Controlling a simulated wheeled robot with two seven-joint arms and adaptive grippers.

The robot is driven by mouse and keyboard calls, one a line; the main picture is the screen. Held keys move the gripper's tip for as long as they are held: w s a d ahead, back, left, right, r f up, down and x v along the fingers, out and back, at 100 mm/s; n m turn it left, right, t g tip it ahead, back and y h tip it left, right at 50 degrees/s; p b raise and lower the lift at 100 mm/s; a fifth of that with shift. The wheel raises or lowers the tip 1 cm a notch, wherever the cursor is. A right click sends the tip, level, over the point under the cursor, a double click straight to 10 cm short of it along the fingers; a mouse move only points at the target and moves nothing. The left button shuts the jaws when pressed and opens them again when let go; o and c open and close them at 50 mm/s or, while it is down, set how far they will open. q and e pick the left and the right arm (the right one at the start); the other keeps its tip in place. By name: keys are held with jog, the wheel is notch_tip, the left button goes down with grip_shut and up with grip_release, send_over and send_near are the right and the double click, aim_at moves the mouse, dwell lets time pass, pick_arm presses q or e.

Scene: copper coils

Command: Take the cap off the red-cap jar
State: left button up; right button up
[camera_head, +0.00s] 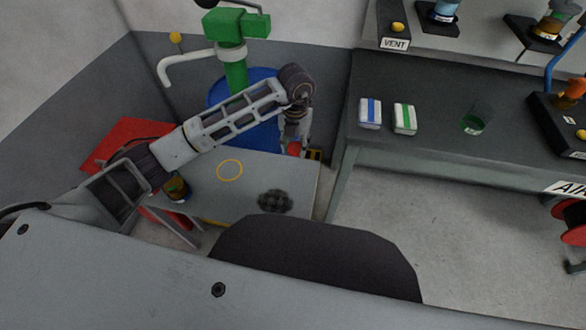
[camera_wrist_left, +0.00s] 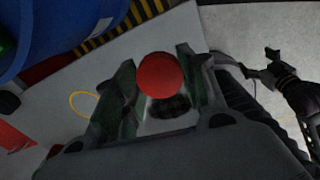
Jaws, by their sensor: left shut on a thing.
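My left gripper (camera_head: 294,146) reaches over the back right of the grey table (camera_head: 312,185). It is shut on a round red cap (camera_wrist_left: 159,75), which sits between its two fingers in the left wrist view. The cap also shows as a small red patch in the head view (camera_head: 295,149). What is under the cap is hidden, so I cannot tell if a jar is joined to it. A dark jar with a yellowish band (camera_head: 177,187) stands at the table's left, partly behind my arm. My right gripper (camera_wrist_left: 262,67) shows at the right of the wrist view, its fingers apart and empty.
A yellow ring (camera_head: 230,170) and a dark round mat (camera_head: 275,201) lie on the table. A blue drum (camera_head: 262,78) with a green pump (camera_head: 236,72) stands behind. A dark workbench (camera_head: 440,120) at right carries two small packs and a green glass (camera_head: 475,121).

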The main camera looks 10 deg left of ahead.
pick_arm(q)
jog(key=n, duration=0.5)
jog(key=shift+s+a, duration=0.1)
jog(key=shift+a, duration=0.15)
jog(key=shift+n, duration=2.7)
pick_arm(e)
jog(key=shift+w, duration=0.3)
pick_arm(q)
jog(key=shift+f, duration=0.1)
jog(key=shift+f+b, duration=0.55)
jog(key=shift+f, duration=2.5)
pick_arm(e)
jog(key=shift+w+a+r, duration=0.1)
jog(key=shift+a+r, duration=0.15)
jog(key=shift+r, duration=0.6)
jog(key=shift+a+r, duration=0.2)
jog(key=shift+r, duration=0.65)
